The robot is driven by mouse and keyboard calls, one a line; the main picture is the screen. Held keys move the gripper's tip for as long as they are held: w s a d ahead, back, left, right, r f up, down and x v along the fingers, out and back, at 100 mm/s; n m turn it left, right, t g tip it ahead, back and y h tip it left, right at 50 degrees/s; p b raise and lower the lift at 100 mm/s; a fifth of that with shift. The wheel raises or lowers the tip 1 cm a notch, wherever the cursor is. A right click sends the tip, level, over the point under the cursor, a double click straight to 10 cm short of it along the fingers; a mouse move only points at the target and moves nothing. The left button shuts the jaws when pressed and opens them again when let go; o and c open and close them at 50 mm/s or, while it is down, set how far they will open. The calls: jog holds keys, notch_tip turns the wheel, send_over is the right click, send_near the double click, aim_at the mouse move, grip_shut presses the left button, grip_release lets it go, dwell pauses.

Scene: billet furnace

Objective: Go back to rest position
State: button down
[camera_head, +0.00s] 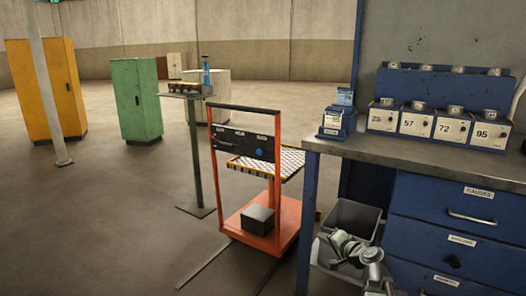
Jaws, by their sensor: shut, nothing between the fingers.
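My arm shows at the bottom of the view, right of centre, folded low in front of the blue workbench (416,165). Its end, my gripper (335,252), is small and partly blended with the grey bin (352,217) behind it. It looks shut, and I see nothing held in it. I cannot tell whether it touches the bin.
An orange cart (273,218) with a dark block (258,219) on its base stands left of the bench. A tall narrow stand (195,150), a green cabinet (136,100) and a yellow cabinet (43,90) are farther back. The floor at left is clear.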

jog(key=s+a+f+n+g+y+p, duration=0.1)
jog(key=s+a+f+n+g, duration=0.1)
jog(key=a, duration=0.4)
jog(key=s+a+f+n+g, duration=0.2)
jog(key=a+n, duration=0.1)
jog(key=a, duration=0.3)
jog(key=s+a+f+n+g+h+p, duration=0.1)
jog(key=s+a+f+n+g+h, duration=0.1)
jog(key=s+a+f+n+g, duration=0.25)
jog(key=s+d+f+g+h, duration=0.4)
jog(key=s+d+f, duration=0.1)
jog(key=s+d, duration=0.45)
notch_tip(320, 180, up, 38)
jog(key=s+p, duration=0.1)
jog(key=p, duration=3.7)
jog(key=shift+a+r, duration=0.15)
jog(key=shift+r, duration=0.1)
jog(key=shift+m+g, duration=0.25)
